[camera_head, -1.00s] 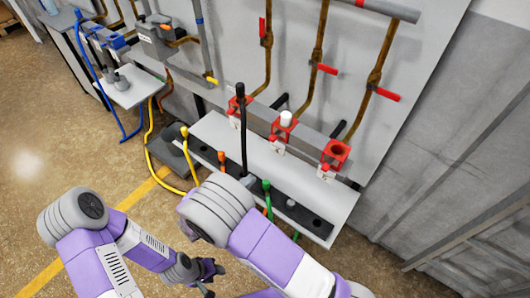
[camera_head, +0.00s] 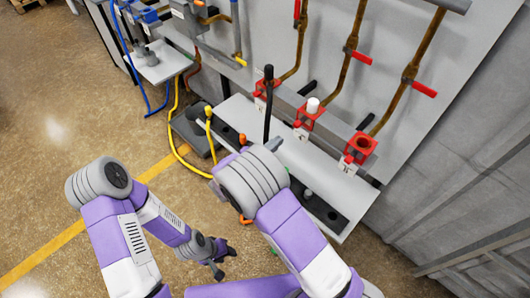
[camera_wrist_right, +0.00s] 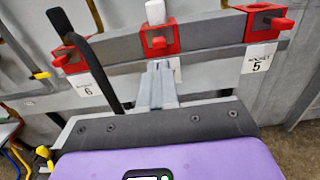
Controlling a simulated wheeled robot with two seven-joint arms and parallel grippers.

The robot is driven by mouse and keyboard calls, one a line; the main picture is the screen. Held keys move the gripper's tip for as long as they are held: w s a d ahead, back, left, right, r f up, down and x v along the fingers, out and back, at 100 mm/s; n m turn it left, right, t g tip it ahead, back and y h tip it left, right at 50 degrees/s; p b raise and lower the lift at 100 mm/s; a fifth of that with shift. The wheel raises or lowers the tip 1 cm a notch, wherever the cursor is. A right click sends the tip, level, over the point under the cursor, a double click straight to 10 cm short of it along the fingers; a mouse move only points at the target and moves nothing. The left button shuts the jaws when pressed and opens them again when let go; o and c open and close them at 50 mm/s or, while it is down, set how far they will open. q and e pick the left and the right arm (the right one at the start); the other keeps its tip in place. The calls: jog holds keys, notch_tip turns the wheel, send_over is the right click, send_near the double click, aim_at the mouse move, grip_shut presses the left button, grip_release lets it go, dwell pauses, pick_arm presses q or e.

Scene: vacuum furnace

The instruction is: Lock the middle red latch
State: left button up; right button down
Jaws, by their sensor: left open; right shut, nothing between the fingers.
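The middle red latch (camera_head: 306,119) is a red square bracket with a white plug standing in it, on the grey rail; it also shows in the right wrist view (camera_wrist_right: 159,38). A white label below it is partly hidden by my right gripper (camera_wrist_right: 158,68), whose grey fingers are shut, empty, and point toward the bracket's underside. I cannot tell whether they touch it. My left gripper (camera_head: 218,258) is open and empty, low over the floor, away from the rail.
A red bracket (camera_head: 265,92) with a black rod stands left of the middle one, and an empty red bracket (camera_head: 358,148) stands right. A grey shelf (camera_head: 290,150) lies below. Brown pipes with red handles (camera_head: 361,57) rise behind. Open floor (camera_head: 60,150) lies left.

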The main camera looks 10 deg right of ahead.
jog(key=b+x, duration=0.1)
jog(key=x, duration=0.5)
jog(key=shift+w+d, duration=0.15)
jog(key=shift+d, duration=0.05)
jog(key=shift+p+x, duration=0.35)
jog(key=shift+x, duration=0.4)
jog(key=shift+r, duration=0.1)
jog(key=shift+w+d, duration=0.1)
jog(key=p, duration=0.2)
send_near(295, 127)
jog(key=shift+v, duration=2.85)
